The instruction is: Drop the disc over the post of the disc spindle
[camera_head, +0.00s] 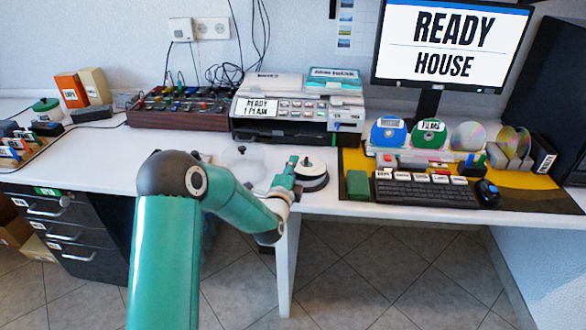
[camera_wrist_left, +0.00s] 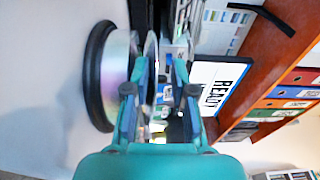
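The disc spindle (camera_head: 313,183) stands on the white table, with a black round base and a pale stack of discs. In the left wrist view its black base (camera_wrist_left: 94,75) and shiny stack (camera_wrist_left: 118,70) lie at the left, turned sideways. My left gripper (camera_head: 292,164) is at the spindle's left side in the head view. In the wrist view the left gripper's fingers (camera_wrist_left: 163,66) stand apart. A thin disc (camera_wrist_left: 151,60) shows nearly edge-on between them, close to the left finger and just off the stack. The post is not clear. My right gripper is out of view.
A clear cover (camera_head: 241,168) stands left of the spindle. The printer (camera_head: 285,108) is behind it. To the right are a keyboard (camera_head: 425,193), a green box (camera_head: 358,185) and several upright discs (camera_head: 430,134). The table's front edge is close to the spindle.

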